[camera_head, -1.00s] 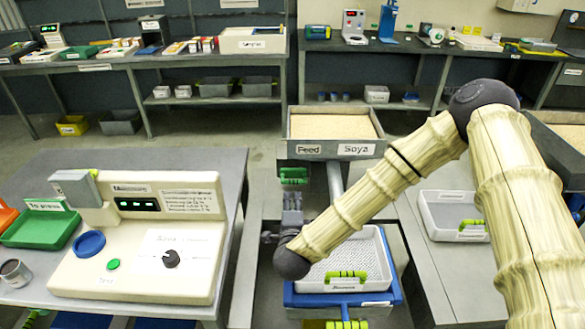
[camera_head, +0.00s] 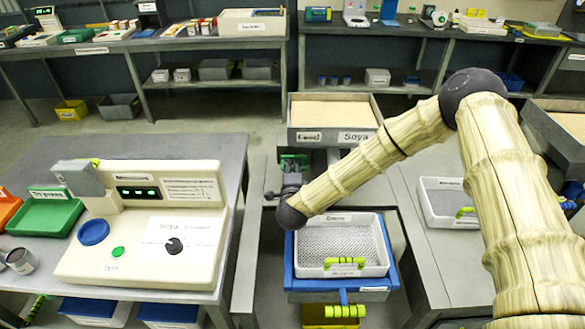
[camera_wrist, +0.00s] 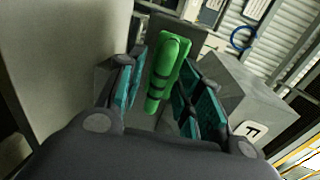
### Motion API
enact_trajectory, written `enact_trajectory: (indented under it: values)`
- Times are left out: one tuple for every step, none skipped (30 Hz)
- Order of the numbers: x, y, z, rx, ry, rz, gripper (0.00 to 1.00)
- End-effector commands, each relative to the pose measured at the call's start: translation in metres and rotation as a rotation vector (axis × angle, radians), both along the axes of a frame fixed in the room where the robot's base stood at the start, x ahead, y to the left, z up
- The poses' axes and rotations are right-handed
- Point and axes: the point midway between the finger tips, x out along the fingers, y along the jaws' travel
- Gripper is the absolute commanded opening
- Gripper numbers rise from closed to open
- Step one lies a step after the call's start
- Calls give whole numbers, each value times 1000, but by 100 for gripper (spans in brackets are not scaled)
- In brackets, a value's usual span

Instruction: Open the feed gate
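The feed hopper (camera_head: 305,137), labelled "Feed" and "Soya", stands at the center and holds pale material. Below its front left is a green handle (camera_head: 294,161), partly hidden by my gripper in the head view. In the wrist view the green handle (camera_wrist: 168,72) stands between the two fingers of my gripper (camera_wrist: 163,88). The fingers are apart on either side of it, with gaps visible. Whether a fingertip touches it I cannot tell. In the head view my gripper (camera_head: 288,185) is small and dark beside the machine.
A white perforated tray (camera_head: 341,248) with a green handle sits in a blue frame below my wrist. A control panel bench (camera_head: 150,235) stands left. Another white tray (camera_head: 445,205) lies right. A grey box (camera_wrist: 238,92) is close to the right finger.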

Motion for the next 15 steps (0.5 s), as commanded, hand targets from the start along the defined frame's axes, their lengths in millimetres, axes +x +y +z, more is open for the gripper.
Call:
enact_trajectory:
  values:
    - [2,0,-1,0,0,-1,35]
    - [3,0,-1,0,0,-1,35]
    - [4,0,-1,0,0,-1,35]
    - [5,0,-1,0,0,-1,35]
    - [5,0,-2,0,0,-1,35]
    - [5,0,-2,0,0,0,35]
    - [5,0,-2,0,0,0,35]
    - [5,0,-2,0,0,0,35]
    - [5,0,-2,0,0,0,35]
    - [5,0,-2,0,0,0,35]
    - [5,0,-2,0,0,0,35]
    - [5,0,-2,0,0,0,32]
    - [5,0,-2,0,0,0,26]
    - [5,0,-2,0,0,0,21]
    - [5,0,-2,0,0,0,14]
